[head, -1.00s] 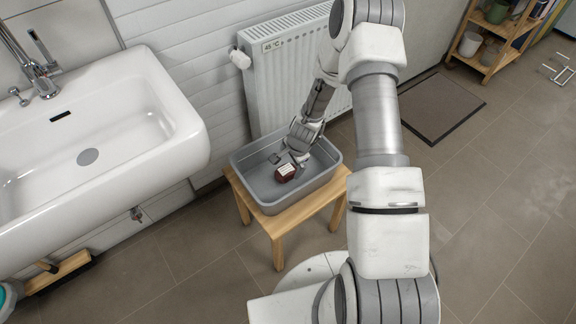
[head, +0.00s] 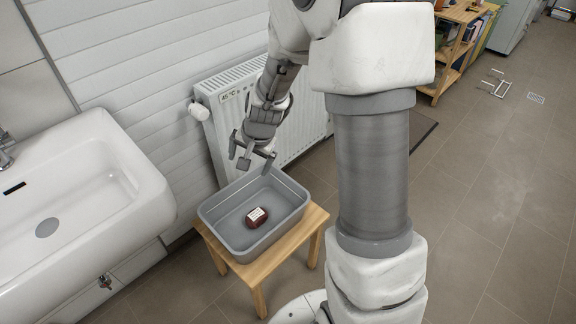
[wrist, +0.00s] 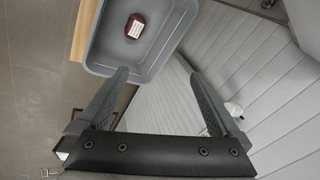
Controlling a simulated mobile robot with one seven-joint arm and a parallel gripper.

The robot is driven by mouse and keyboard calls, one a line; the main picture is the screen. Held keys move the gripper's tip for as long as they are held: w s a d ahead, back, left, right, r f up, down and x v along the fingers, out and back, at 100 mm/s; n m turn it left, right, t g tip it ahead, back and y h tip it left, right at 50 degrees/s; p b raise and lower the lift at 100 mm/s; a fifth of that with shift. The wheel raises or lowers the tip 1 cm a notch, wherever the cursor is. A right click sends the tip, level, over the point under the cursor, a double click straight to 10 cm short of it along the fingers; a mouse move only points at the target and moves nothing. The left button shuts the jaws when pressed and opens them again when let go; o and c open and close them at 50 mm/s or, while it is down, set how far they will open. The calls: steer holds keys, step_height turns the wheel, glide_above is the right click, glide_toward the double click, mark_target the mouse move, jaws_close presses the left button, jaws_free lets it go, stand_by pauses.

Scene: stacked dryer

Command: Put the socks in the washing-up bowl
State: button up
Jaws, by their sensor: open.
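The socks are a dark red bundle (head: 256,217) with a white label. They lie on the floor of the grey washing-up bowl (head: 292,222), and they also show in the wrist view (wrist: 135,26). The bowl stands on a small wooden stool (head: 262,273). My gripper (head: 252,163) is above the back edge of the bowl, apart from the socks. Its fingers are spread with nothing between them, as the wrist view shows (wrist: 160,88).
A white radiator (head: 228,118) stands against the wall close behind the bowl and my gripper. A white sink (head: 100,190) is at the left. A wooden shelf (head: 458,48) stands at the back right. The tiled floor (head: 490,210) at the right is mostly clear.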

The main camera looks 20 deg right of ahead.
steer(key=s+r+n+t+h, duration=0.1)
steer(key=s+r+n, duration=0.7)
steer(key=s+r, duration=1.2)
steer(key=s, duration=0.3)
steer(key=shift+s+d+r+n, duration=0.15)
steer(key=shift+s+d+n, duration=0.05)
steer(key=shift+d+n, duration=0.1)
steer(key=shift+r, duration=0.1)
step_height(320, 180, up, 14)
steer(key=p, duration=1.4)
